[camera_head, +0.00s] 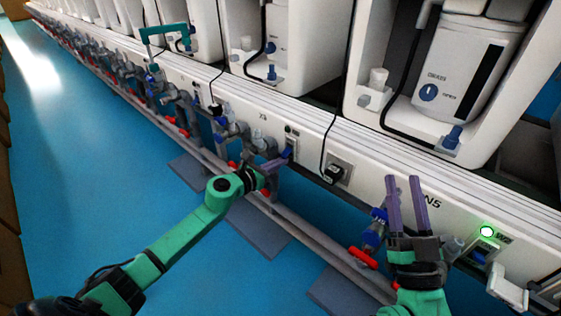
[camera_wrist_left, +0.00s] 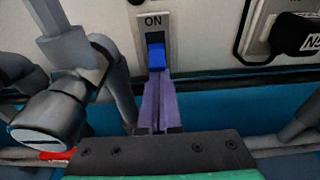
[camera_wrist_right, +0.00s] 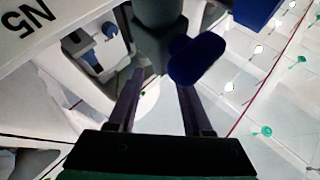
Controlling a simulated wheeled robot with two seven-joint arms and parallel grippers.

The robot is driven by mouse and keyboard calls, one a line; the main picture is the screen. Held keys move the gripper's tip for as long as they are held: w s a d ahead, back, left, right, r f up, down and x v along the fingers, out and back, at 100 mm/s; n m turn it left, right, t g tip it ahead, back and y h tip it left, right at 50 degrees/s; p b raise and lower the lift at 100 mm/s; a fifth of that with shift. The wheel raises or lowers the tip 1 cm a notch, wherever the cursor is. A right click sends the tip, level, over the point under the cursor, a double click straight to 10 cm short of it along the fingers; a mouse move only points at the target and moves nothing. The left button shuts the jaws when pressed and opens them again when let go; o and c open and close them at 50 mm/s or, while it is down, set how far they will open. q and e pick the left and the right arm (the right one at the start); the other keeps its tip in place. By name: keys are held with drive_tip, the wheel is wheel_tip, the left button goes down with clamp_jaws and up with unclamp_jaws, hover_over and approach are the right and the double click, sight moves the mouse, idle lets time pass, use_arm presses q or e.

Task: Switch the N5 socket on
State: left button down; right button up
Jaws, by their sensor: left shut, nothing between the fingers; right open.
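A blue rocker switch (camera_wrist_left: 156,57) sits in a grey plate marked ON in the left wrist view; in the head view it (camera_head: 287,152) is on the white panel, left of a socket with a black plug (camera_head: 335,173). My left gripper (camera_wrist_left: 157,82) is shut and empty, its tips at the rocker's lower edge; whether they touch is unclear. In the head view the left gripper (camera_head: 284,160) partly covers the switch. The N5 label (camera_head: 432,201) is further right. My right gripper (camera_head: 404,180) is open and empty in front of the panel, left of that label.
A lit green lamp (camera_head: 487,231) and another switch (camera_head: 479,254) are right of the N5 label. Pipes and valves with red handles (camera_head: 363,257) run below the panel. A grey valve (camera_wrist_left: 55,105) stands close left of my left fingers.

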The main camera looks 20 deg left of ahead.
sight(378, 233)
drive_tip(key=f+g, duration=0.1)
drive_tip(key=f, duration=0.2)
drive_tip(key=s+a+f+g+p, duration=0.1)
drive_tip(key=f, duration=0.3)
drive_tip(key=s+f+g+h, duration=0.1)
drive_tip(key=f, duration=0.3)
drive_tip(key=shift+a+m+g, duration=0.2)
drive_tip(key=shift+m+g, duration=0.1)
drive_tip(key=shift+g, duration=0.1)
drive_tip(key=shift+w+f, duration=0.1)
drive_tip(key=shift+w, duration=0.05)
use_arm(q)
drive_tip(key=shift+s+r, duration=0.15)
drive_tip(key=shift+r, duration=0.1)
use_arm(e)
drive_tip(key=shift+d, duration=0.1)
drive_tip(key=shift+f, duration=0.2)
use_arm(q)
drive_tip(key=p+v, duration=0.2)
drive_tip(key=v, duration=1.2)
drive_tip(key=shift+s+r, duration=0.25)
drive_tip(key=shift+r, duration=0.1)
use_arm(e)
drive_tip(key=s+f+g, duration=0.3)
drive_tip(key=s+f, duration=0.2)
drive_tip(key=f, duration=0.3)
drive_tip(key=s+a+f+m+g+h, duration=0.1)
drive_tip(key=s+f+g, duration=0.2)
drive_tip(key=s+f, duration=0.3)
drive_tip(key=shift+f, duration=1.7)
